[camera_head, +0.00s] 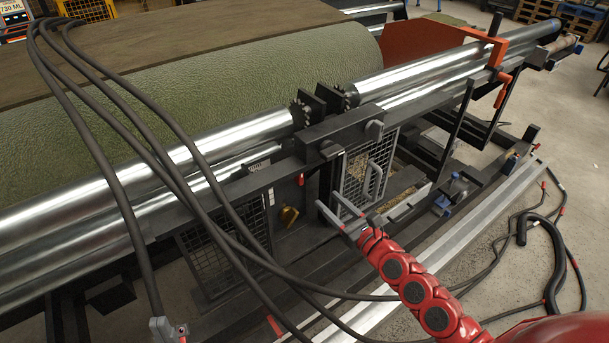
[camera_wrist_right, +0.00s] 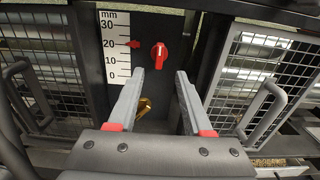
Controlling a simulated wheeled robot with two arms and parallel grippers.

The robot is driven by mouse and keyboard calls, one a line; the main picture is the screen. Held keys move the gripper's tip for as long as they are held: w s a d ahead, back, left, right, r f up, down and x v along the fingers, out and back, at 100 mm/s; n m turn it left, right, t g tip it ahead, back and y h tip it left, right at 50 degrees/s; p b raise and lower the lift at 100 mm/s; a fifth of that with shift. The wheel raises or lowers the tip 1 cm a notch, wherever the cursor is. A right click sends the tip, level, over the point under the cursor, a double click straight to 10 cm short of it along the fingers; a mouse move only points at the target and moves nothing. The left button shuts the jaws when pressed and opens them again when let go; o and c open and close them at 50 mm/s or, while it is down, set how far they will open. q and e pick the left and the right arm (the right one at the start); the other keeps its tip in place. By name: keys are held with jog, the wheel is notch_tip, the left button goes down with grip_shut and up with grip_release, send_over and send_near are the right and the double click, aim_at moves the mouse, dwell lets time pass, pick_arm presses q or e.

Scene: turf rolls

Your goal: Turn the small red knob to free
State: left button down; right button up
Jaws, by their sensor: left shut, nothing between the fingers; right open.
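The small red knob (camera_wrist_right: 159,55) sits on a dark panel in the right wrist view, with a pale line running roughly upright on its face. It shows as a small red spot in the head view (camera_head: 300,179). My right gripper (camera_wrist_right: 160,74) is open and empty. Its fingertips point at the panel, one either side of the knob's line and just below it in the picture; I see no contact. In the head view it reaches in from the lower right (camera_head: 328,198). My left gripper (camera_head: 168,330) is shut and empty at the bottom left edge. No "free" marking is readable.
Mesh doors with handles (camera_wrist_right: 262,108) flank the panel.

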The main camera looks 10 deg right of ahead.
aim_at(302, 175)
jog(key=p+x, duration=0.1)
jog(key=x, duration=1)
jog(key=shift+w+a, duration=0.1)
jog(key=shift+w, duration=0.15)
grip_shut()
